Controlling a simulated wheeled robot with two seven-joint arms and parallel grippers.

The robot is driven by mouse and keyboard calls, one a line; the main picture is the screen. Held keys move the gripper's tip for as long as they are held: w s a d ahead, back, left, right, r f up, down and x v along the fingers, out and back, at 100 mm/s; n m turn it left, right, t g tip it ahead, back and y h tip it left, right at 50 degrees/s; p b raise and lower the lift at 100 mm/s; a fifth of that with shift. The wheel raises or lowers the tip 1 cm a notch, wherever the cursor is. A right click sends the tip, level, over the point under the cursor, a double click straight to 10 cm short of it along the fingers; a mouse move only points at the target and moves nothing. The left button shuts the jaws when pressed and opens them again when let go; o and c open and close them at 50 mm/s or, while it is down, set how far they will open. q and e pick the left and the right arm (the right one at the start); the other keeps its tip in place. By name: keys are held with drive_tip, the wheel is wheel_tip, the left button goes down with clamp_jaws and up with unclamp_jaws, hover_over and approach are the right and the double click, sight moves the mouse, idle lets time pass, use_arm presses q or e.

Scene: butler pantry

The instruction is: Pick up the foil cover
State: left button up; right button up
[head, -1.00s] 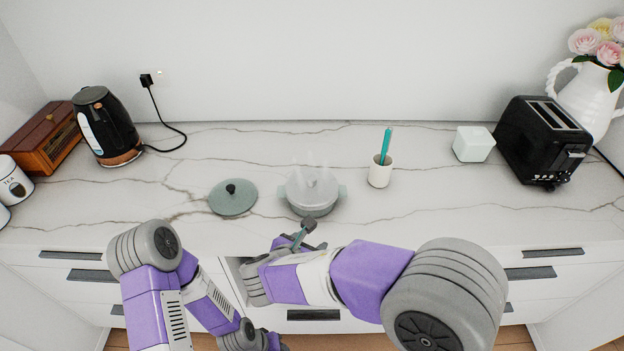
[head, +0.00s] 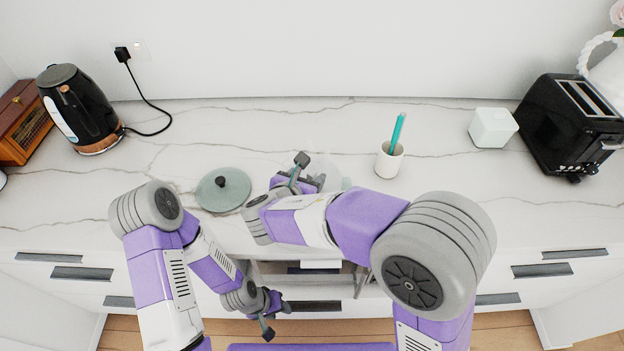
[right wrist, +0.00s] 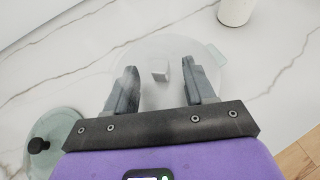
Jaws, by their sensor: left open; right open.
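A pale round cover, which I take to be the foil cover (right wrist: 150,49), lies on top of the pot, with a small grey block standing up near its middle. The pale green pot shows a side handle (right wrist: 216,54) in the right wrist view. In the head view my right arm hides most of the pot (head: 331,181). My right gripper (right wrist: 161,88) is open above the cover, its fingers on either side of the block. It also shows over the pot in the head view (head: 306,172). My left gripper (head: 277,319) is open and empty, low in front of the counter.
A green lid with a black knob (head: 222,190) lies left of the pot. A white cup with a teal item (head: 390,160) stands to its right. A kettle (head: 78,110), white cube (head: 493,128) and toaster (head: 568,125) stand farther out. An open drawer (head: 252,276) is below the counter.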

drive_tip(key=shift+x, duration=0.95)
clamp_jaws()
